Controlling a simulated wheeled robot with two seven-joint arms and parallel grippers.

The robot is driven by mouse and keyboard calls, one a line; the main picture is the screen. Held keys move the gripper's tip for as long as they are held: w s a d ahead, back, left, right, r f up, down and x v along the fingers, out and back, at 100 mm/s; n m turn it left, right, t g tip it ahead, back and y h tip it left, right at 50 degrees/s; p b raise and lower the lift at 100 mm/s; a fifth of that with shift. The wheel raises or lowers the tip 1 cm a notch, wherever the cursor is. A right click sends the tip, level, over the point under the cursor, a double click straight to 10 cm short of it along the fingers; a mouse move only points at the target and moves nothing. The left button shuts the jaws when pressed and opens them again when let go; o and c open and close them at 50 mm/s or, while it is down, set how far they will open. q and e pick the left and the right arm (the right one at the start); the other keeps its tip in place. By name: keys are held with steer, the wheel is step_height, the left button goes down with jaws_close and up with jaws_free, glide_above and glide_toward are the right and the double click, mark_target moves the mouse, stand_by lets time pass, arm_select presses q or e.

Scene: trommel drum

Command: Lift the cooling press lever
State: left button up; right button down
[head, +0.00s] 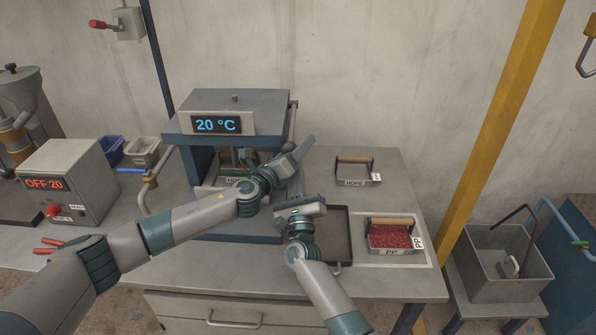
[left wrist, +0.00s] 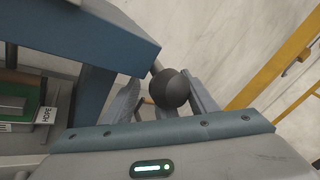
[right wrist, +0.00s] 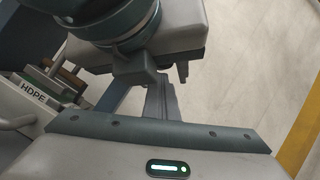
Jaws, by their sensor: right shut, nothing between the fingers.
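The cooling press (head: 237,103) stands in the middle of the bench with a blue 20 °C display. Its lever (head: 291,118) runs along the right side of the press. In the left wrist view the lever's black ball knob (left wrist: 170,88) shows between the spread fingers of my left gripper (left wrist: 163,98), which is open; contact cannot be told. In the head view the left gripper (head: 297,157) is at the press's right front and hides the lower lever. My right gripper (right wrist: 158,95) is shut and empty, just below and close to the left hand.
A dark tray (head: 337,238) lies right of the press. A handled HDPE mould (head: 354,173) and a PP mould with red pellets (head: 391,238) sit farther right. A control box (head: 66,180) reads OFF 20 at left. A yellow post (head: 497,135) stands by the bench's right edge.

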arm_select(q)
steer(key=shift+s+a+r, duration=0.15)
stand_by(0.3)
steer(key=v, duration=1.1)
steer(key=shift+s, duration=0.35)
steer(key=shift+a, duration=0.2)
